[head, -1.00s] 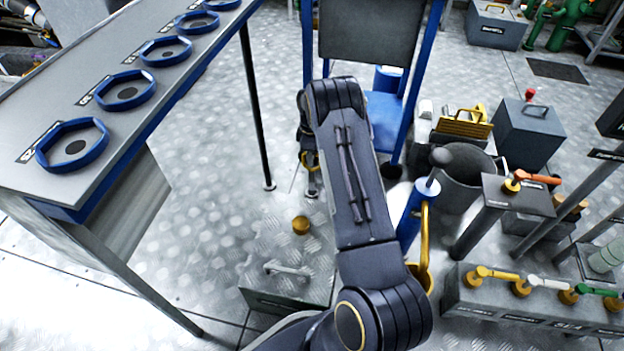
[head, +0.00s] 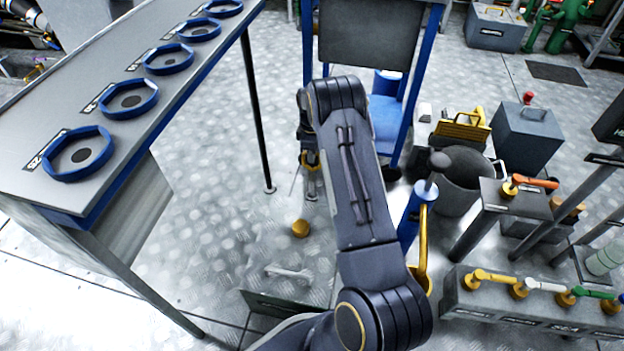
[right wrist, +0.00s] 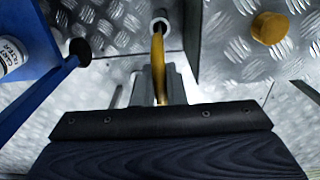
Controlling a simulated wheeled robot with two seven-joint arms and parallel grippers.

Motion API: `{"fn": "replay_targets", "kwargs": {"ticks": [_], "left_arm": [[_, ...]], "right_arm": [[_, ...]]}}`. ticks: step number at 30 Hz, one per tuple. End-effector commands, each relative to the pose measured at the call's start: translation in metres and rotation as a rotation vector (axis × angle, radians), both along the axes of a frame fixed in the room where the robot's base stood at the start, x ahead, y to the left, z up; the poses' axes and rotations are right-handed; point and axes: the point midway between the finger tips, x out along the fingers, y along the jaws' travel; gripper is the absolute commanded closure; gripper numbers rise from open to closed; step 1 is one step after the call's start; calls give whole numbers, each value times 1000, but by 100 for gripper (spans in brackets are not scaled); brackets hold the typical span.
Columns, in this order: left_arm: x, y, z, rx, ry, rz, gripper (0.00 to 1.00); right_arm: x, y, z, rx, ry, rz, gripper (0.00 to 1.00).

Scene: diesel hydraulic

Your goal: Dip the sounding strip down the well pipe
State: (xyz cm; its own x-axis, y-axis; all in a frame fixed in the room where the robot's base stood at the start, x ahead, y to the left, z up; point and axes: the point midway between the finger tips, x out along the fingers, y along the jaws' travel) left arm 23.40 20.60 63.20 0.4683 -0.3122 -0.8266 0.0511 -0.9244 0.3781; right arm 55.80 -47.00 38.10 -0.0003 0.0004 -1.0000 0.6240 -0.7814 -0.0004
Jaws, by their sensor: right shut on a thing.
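My right gripper (head: 311,192) points down at the floor beyond my forearm, which hides part of it. In the right wrist view it (right wrist: 158,88) is shut on the yellow sounding strip (right wrist: 158,62). The strip runs away from the jaws toward the pale round rim of the well pipe (right wrist: 160,18). Its far end overlaps the near side of the rim; I cannot tell whether it is inside the pipe. The pipe is not clear in the head view. My left gripper is not in view.
A yellow cap (head: 300,228) stands near a grey handled plate (head: 288,270). A bench with blue rings (head: 80,155) is at left. A blue-framed stand (head: 388,112), a grey bucket (head: 462,180) and a valve block (head: 530,300) crowd the right.

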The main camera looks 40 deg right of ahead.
Motion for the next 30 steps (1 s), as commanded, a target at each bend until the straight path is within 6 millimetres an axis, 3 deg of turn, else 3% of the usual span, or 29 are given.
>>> {"fn": "replay_targets", "kwargs": {"ticks": [30], "left_arm": [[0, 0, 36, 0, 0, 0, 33]], "right_arm": [[0, 0, 53, -1, -1, 1, 100]]}}
